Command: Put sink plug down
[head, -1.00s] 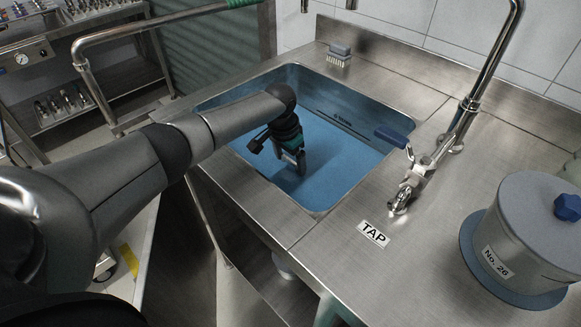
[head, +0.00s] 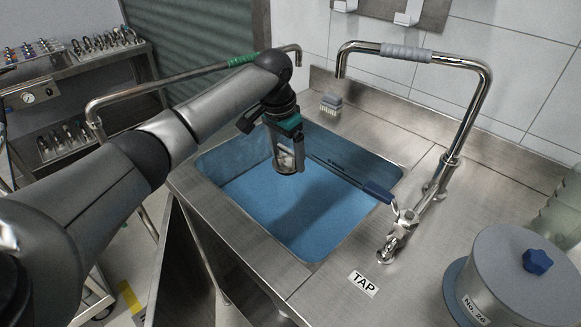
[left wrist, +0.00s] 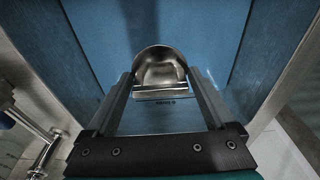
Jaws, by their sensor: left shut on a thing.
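My left gripper (head: 289,150) points down above the blue-lined sink basin (head: 290,235), near its back left part. It is shut on a small metallic piece, which I take for the sink plug (head: 288,171). In the left wrist view the plug (left wrist: 159,68) is a rounded, shiny metal piece between the fingertips (left wrist: 161,90), with the blue basin behind it. The plug appears clear of the basin floor. The fingers hide part of it. The basin's drain cannot be made out. My right gripper is not in view.
A tap with a blue lever (head: 378,192) stands right of the basin, its spout arching high. A "TAP" label (head: 363,284) and a lidded pot (head: 520,285) are on the steel counter. A brush (head: 330,103) sits behind the basin.

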